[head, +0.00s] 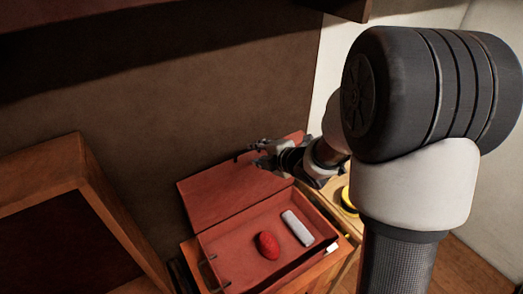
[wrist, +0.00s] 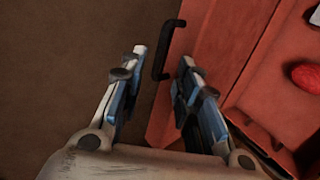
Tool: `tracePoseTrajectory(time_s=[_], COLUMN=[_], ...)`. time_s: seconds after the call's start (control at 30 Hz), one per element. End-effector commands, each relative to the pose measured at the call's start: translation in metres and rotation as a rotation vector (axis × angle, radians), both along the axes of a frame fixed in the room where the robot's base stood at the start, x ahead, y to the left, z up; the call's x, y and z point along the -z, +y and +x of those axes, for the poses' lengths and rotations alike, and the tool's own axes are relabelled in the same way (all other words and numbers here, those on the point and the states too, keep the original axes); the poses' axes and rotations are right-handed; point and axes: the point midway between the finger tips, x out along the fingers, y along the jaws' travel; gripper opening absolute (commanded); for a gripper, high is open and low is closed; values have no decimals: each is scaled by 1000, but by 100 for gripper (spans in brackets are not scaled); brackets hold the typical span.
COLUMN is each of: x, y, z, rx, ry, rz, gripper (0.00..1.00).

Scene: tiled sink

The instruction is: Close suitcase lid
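The red suitcase (head: 275,262) stands open on a wooden surface. Its lid (head: 225,192) is raised and tilted back toward the brown wall; the lid also shows in the wrist view (wrist: 212,50). A black handle (wrist: 166,52) sits on the lid's outer edge, just ahead of my fingertips. My gripper (head: 260,155) is at the lid's upper edge, toward its right part. In the wrist view my gripper (wrist: 163,58) is open, one finger on the wall side and the other over the lid's inner face. I cannot tell whether a finger touches the lid.
A red oval object (head: 267,245) and a pale block (head: 298,228) lie inside the suitcase. A yellow round item (head: 348,199) is to its right. A wooden frame (head: 95,190) stands to the left, and the brown wall (head: 170,110) is close behind the lid.

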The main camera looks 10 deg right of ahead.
Motion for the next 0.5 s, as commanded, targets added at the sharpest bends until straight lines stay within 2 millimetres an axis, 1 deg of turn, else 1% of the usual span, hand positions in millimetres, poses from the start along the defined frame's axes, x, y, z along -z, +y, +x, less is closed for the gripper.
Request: tracePoseTrajectory(time_s=[0.03, 0.5], x=[6, 36], y=[3, 17], z=[5, 51], rx=[-2, -1], ry=[2, 1], rz=[0, 0], gripper=[30, 30])
